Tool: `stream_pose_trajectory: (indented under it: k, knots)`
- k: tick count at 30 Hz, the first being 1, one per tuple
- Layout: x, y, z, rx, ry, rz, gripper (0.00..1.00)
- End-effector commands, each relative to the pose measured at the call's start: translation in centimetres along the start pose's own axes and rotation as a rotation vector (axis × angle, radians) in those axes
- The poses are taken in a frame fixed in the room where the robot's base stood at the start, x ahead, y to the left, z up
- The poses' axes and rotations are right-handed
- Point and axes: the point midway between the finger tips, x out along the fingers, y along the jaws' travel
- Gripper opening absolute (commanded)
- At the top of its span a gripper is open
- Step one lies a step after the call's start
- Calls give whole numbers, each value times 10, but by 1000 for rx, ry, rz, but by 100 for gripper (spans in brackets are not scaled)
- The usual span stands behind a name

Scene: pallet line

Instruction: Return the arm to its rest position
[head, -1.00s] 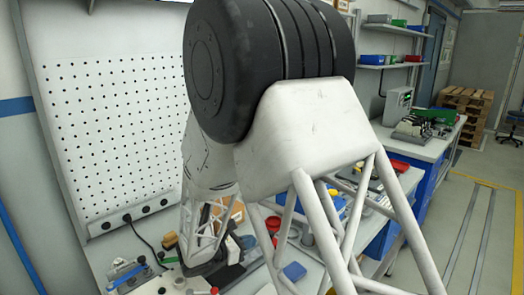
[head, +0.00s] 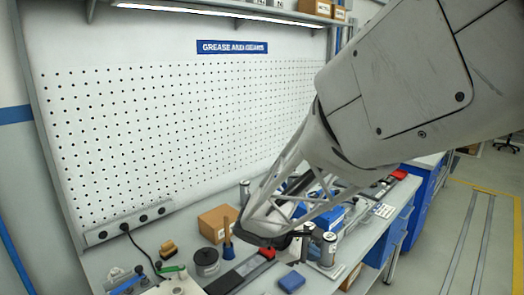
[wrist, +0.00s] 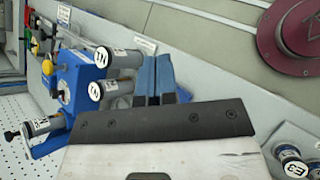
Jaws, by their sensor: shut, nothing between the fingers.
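My gripper (wrist: 158,78) shows in the wrist view beyond a pale plate with a black edge. Its two blue-grey fingers lie side by side, shut and empty. In the head view my arm comes in from the upper right and slopes down to the left over the workbench (head: 345,262). I cannot make out the fingers clearly there. The arm hides part of the bench and the lower pegboard (head: 180,120).
A cardboard box (head: 213,222), a dark round tin (head: 206,262), a blue block (head: 292,282) and labelled canisters (head: 328,250) stand under the arm. The wrist view shows a blue holder (wrist: 82,78) with labelled cylinders and a maroon disc (wrist: 298,28). Aisle floor (head: 440,250) at right is clear.

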Motion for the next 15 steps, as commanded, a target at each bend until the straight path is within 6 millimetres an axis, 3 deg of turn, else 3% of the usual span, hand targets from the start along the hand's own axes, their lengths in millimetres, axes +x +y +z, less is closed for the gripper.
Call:
stream_pose_trajectory:
  k: [3,15]
  knots:
    - [3,-12,25,93,47,-61,0]
    - [5,-56,88,408,204,-262,0]
